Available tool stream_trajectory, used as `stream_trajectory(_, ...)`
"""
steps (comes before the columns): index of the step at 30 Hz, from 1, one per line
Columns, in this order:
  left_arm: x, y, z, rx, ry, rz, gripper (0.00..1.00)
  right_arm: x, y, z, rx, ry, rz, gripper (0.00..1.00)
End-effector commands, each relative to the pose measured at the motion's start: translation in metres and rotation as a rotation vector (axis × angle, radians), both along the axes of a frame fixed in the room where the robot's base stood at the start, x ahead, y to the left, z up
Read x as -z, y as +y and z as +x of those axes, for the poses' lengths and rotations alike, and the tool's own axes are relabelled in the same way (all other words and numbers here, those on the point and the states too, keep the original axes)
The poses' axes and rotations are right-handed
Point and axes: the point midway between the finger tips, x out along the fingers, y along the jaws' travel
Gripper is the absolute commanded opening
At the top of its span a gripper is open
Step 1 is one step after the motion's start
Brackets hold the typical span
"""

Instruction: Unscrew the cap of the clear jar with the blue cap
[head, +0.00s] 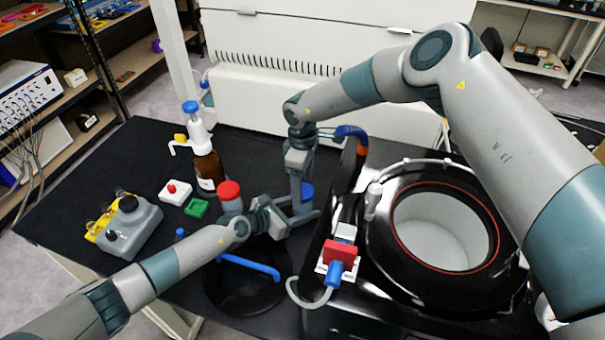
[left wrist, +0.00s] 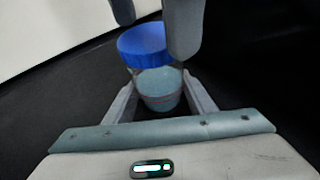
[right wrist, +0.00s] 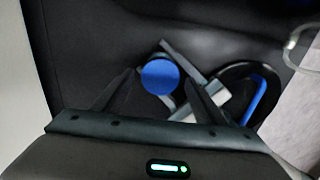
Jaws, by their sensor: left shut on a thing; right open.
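The clear jar (left wrist: 160,92) stands upright in the left wrist view with its wide blue cap (left wrist: 145,43) on top. My left gripper (left wrist: 162,88) is shut on the jar's body below the cap. In the head view the cap (head: 308,190) is partly hidden by my right gripper (head: 300,198), which points straight down from above. In the right wrist view the cap (right wrist: 160,77) lies between the open fingers of my right gripper (right wrist: 158,82). The fingers are on both sides of the cap; I cannot tell whether they touch it.
A red-capped jar (head: 230,196) stands left of my left gripper. A brown bottle (head: 208,170) with a dispenser stands behind. A black round lid with a blue handle (head: 248,266) lies in front. The freeze dryer chamber (head: 440,232) stands at right. The table's left part has free room.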

Motion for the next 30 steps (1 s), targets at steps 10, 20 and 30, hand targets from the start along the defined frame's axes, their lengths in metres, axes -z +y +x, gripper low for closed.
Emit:
stream_trajectory(10,-0.0001,0.0001,0.0002,0.000,0.000,0.000,0.00,0.0132,0.0003,0.0001,-0.001,-0.001,0.001,0.65)
stream_trajectory(20,0.0000,0.0001,0.0001,0.000,0.000,0.000,0.00,0.0128,0.0002,0.0001,-0.001,-0.001,0.001,0.23)
stream_trajectory(30,0.0000,-0.0001,-0.0001,0.000,0.000,0.000,0.00,0.0129,0.0000,0.0001,-0.086,0.000,0.001,0.22)
